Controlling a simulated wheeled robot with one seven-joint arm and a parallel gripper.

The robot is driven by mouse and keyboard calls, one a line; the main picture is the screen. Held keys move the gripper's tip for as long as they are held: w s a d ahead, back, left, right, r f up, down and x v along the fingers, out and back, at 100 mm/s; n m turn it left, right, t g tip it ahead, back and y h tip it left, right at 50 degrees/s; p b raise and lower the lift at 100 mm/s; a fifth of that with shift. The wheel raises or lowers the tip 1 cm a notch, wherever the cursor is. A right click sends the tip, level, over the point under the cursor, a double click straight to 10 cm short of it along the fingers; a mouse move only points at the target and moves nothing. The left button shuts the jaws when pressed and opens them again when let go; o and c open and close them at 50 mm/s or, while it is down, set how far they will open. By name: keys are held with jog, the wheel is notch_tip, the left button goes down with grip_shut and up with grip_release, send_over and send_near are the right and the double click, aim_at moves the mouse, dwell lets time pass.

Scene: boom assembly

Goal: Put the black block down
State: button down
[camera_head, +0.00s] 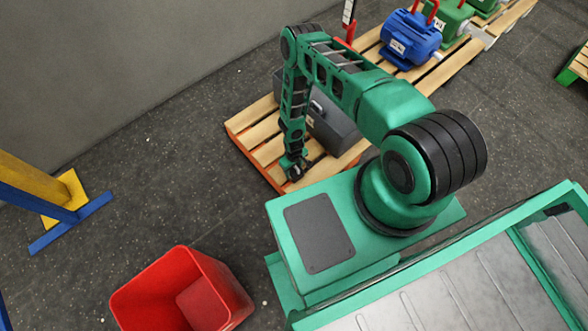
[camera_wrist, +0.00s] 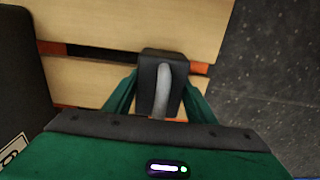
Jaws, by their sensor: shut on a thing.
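The black block (camera_wrist: 176,92) with a curved grey handle sits between the green fingers of my gripper (camera_wrist: 158,95) in the wrist view. The gripper is shut on it. Wooden pallet slats (camera_wrist: 90,80) show behind and below the block; I cannot tell whether it touches them. In the head view my arm reaches down so that my gripper (camera_head: 293,165) is at the near left part of the wooden pallet (camera_head: 262,144). The block is small and dark there, and hard to tell from the gripper.
A dark grey case (camera_head: 335,128) stands on the pallet beside my gripper; its side shows at left in the wrist view (camera_wrist: 18,70). A blue motor (camera_head: 410,38) and a green one (camera_head: 449,20) stand farther back. A red bin (camera_head: 180,290) stands on open floor.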

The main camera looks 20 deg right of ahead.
jog(key=c, duration=0.8)
grip_release()
notch_tip(320, 180, up, 12)
jog(key=shift+r, duration=0.1)
